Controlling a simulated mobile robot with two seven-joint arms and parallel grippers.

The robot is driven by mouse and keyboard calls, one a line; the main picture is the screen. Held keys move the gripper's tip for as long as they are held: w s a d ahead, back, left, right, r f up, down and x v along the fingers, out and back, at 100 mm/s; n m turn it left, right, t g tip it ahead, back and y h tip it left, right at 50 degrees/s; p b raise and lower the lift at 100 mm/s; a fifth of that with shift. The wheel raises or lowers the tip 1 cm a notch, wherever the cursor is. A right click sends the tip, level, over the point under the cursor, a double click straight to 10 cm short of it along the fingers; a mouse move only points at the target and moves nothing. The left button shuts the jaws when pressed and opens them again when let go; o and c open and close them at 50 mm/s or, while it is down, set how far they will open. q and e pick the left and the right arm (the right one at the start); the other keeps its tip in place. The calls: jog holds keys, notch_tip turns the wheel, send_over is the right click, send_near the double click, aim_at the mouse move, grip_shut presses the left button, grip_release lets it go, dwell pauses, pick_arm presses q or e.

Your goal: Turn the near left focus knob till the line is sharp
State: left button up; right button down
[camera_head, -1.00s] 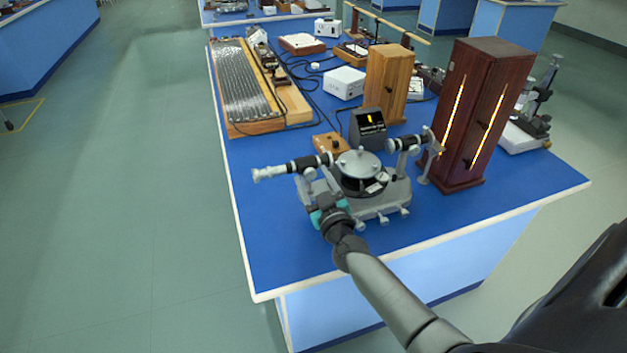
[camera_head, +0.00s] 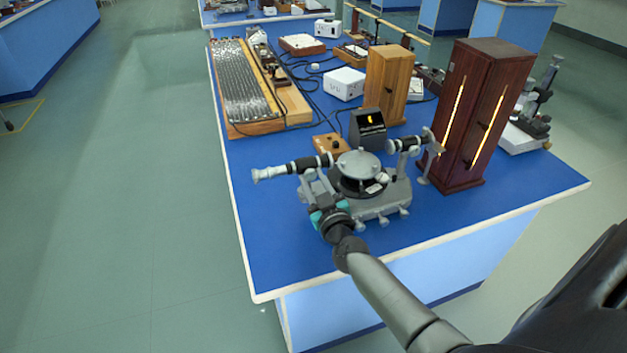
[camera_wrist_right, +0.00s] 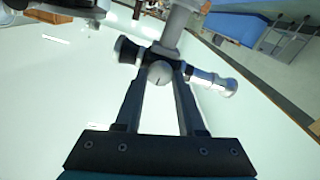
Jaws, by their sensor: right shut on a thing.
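The spectrometer stands near the front of the blue bench, with a grey base (camera_head: 378,207) and a round table (camera_head: 358,162). Its telescope tube (camera_head: 288,169) points left. My right gripper (camera_head: 316,193) is at the left side of the spectrometer, just below the tube. In the right wrist view the fingers (camera_wrist_right: 160,82) are shut on a small round grey focus knob (camera_wrist_right: 159,72) with a dark mark, beside the tube (camera_wrist_right: 205,80). A small dark display (camera_head: 368,129) behind the spectrometer shows a short yellow mark; its sharpness is too small to judge. My left gripper is out of view.
A dark red wooden cabinet (camera_head: 481,118) with two lit slits stands right of the spectrometer. A lighter wooden box (camera_head: 388,84) and a white box (camera_head: 344,83) are behind. A long ribbed apparatus (camera_head: 245,85) lies at the back left. The front bench strip is clear.

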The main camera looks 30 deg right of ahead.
jog(key=m, duration=0.5)
jog(key=shift+m, duration=0.3)
jog(key=m, duration=0.6)
jog(key=shift+m, duration=0.4)
dwell(0.4)
jog(key=c, duration=0.5)
grip_release()
jog(key=shift+d, duration=0.1)
jog(key=shift+s, duration=0.1)
jog(key=p+v, duration=0.1)
jog(key=v, duration=1.4)
jog(key=shift+f, duration=0.1)
